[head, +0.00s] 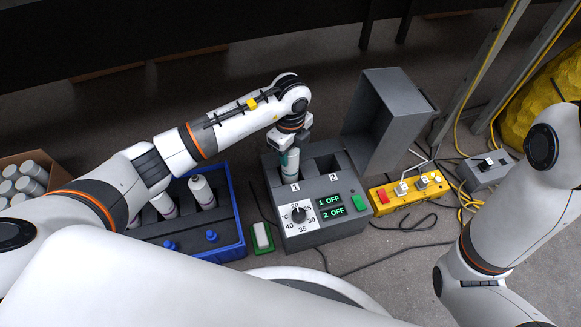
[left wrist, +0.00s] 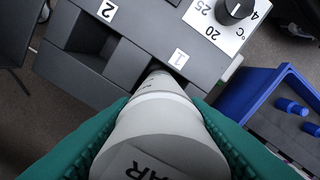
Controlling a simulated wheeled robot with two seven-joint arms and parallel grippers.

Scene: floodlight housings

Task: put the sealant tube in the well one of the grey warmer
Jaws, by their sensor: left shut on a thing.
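The white sealant tube (head: 290,166) is in my left gripper (head: 290,145), over well one. In the left wrist view the tube (left wrist: 165,125) is between the green finger pads, its narrow end at the well by label 1. How deep it sits is hidden. Well two (head: 323,166) looks empty. My right gripper is not in view.
A yellow power strip (head: 408,195) with cables lies to the right. A cardboard box (head: 50,162) of white tubes is far left.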

